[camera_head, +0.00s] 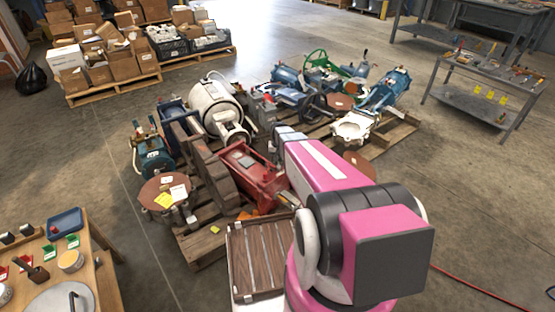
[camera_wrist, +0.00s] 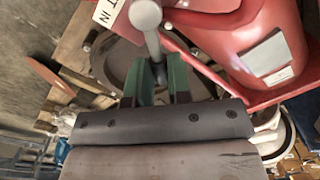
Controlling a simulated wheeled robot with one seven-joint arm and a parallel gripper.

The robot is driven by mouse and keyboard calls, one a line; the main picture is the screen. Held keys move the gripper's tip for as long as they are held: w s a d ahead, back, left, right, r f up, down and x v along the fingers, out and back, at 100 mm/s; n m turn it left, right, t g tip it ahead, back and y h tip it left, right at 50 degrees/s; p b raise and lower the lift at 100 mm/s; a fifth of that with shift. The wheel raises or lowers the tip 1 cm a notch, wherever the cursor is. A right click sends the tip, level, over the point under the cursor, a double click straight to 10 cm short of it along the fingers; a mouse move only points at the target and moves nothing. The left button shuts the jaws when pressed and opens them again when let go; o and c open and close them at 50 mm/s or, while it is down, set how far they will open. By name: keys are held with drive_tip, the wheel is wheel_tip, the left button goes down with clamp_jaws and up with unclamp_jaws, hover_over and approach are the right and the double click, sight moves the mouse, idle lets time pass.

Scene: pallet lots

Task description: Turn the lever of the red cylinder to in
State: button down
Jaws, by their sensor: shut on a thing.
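The red cylinder (camera_head: 252,176) lies among machine parts on a pallet in the head view. In the wrist view its red body (camera_wrist: 255,40) fills the upper right. The grey lever (camera_wrist: 151,38) has a rounded knob end near the top of the wrist view. My gripper (camera_wrist: 160,78) has green fingers closed around the lever's shaft below the knob. A white label (camera_wrist: 108,12) beside the lever shows "IN"; its other word is cut off.
A workbench (camera_head: 97,262) stands at lower left. A metal table (camera_head: 465,97) stands at upper right. Open floor lies on the right.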

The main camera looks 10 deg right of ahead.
drive_tip(key=c, duration=1.1)
unclamp_jaws()
drive_tip(key=shift+o, duration=0.2)
wheel_tip(320, 180, up, 11)
drive_tip(key=shift+d, duration=0.15)
drive_tip(key=shift+f, duration=0.1)
drive_tip(key=s+a+r, duration=0.2)
drive_tip(key=s+r, duration=0.1)
drive_tip(key=s, duration=0.8)
drive_tip(key=s+a+r+n, duration=0.1)
drive_tip(key=s+a+r, duration=0.1)
drive_tip(key=s, duration=0.8)
drive_tip(key=shift+s+r+n, duration=0.3)
drive_tip(key=shift+s+r, duration=0.05)
drive_tip(key=shift+r, duration=0.3)
